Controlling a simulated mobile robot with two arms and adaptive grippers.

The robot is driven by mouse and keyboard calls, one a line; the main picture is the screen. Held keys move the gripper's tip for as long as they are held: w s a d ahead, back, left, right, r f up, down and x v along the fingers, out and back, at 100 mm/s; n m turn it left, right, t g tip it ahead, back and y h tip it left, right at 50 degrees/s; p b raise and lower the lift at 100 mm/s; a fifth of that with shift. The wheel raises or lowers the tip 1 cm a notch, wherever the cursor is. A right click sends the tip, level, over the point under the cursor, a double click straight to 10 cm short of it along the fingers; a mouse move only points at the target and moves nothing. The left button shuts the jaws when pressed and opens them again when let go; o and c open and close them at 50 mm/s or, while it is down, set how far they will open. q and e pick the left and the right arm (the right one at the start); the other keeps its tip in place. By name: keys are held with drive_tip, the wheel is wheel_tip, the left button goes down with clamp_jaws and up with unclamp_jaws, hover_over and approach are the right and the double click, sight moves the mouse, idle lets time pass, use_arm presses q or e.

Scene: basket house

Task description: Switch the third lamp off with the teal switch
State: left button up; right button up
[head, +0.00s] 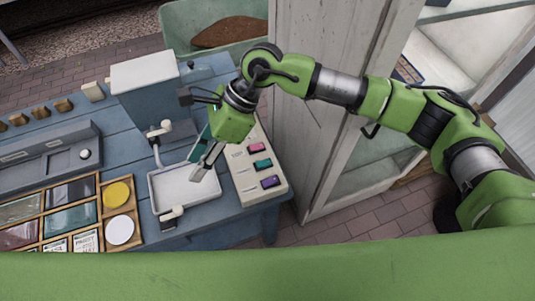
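A pale switch box (246,187) lies at the right end of the blue table. It carries a pink switch (257,148), a teal switch (263,163) and a purple switch (271,181) in a row. My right gripper (206,167) points down over the pale tray, left of the switch box and apart from the teal switch. Its fingers look close together, but the gap is unclear. A teal sliver beside the fingers is too small to identify. I cannot make out which thing is the third lamp or whether it is lit. My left gripper is out of view.
A pale tray (185,200) with white knobbed handles sits on the blue table (215,213). A wooden divided case (100,210) and a grey console (45,160) are to the left. A grey-white cabinet (320,120) stands close to the table's right end.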

drive_tip(key=w+d+f+n+t+h, duration=0.1)
drive_tip(key=w+d+f+t+h, duration=0.1)
drive_tip(key=w+d+h, duration=0.3)
drive_tip(key=n+t+h, duration=0.1)
drive_tip(key=t+h, duration=0.1)
hover_over(267, 162)
wheel_tip(267, 162, down, 12)
drive_tip(key=p, duration=0.4)
drive_tip(key=shift+r+p, duration=0.25)
drive_tip(key=shift+p, duration=0.05)
drive_tip(key=shift+f, duration=0.85)
